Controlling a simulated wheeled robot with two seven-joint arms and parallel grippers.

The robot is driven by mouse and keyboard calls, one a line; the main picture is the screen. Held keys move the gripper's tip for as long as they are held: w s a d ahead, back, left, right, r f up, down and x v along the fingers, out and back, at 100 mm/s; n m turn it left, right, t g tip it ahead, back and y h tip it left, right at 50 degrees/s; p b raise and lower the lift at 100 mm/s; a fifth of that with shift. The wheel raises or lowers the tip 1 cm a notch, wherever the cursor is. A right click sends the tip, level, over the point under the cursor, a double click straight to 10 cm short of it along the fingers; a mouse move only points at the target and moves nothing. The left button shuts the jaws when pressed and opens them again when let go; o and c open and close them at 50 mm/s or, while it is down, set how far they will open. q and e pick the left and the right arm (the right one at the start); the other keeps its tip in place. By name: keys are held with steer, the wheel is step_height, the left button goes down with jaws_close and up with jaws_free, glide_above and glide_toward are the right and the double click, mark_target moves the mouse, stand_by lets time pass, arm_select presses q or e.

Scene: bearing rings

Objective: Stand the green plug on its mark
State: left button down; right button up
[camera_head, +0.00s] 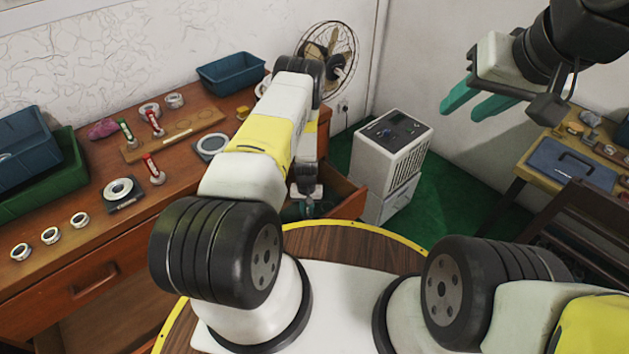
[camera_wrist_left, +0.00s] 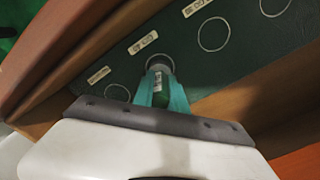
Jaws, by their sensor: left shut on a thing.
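My left gripper (camera_wrist_left: 160,85) is shut on the green plug (camera_wrist_left: 157,84), whose grey end points away from my wrist. The plug is over the dark green lining (camera_wrist_left: 185,65) of an open drawer. A pale ring outline shows around its far end; I cannot tell whether the plug touches the lining. Other white circle marks (camera_wrist_left: 213,35) with small labels (camera_wrist_left: 142,40) lie in a row beside it. In the head view my left gripper (camera_head: 306,207) reaches into the drawer (camera_head: 345,196), and the plug is hidden. My right gripper (camera_head: 463,106) is open and empty, raised at the right.
The wooden bench (camera_head: 75,248) holds several rings, red-handled gauges (camera_head: 153,168), a wooden board (camera_head: 185,133), and blue and green bins (camera_head: 230,73). A white cabinet (camera_head: 390,150) stands beside the drawer. The wooden drawer wall (camera_wrist_left: 235,95) is close to my left fingers.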

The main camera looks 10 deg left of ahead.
arm_select(q)
steer(key=shift+f, duration=0.1)
steer(key=c, duration=1.3)
jaws_free()
steer(key=shift+f, duration=0.1)
steer(key=shift+o, duration=0.2)
step_height(320, 180, up, 8)
steer(key=shift+f, duration=0.1)
steer(key=shift+w, duration=0.1)
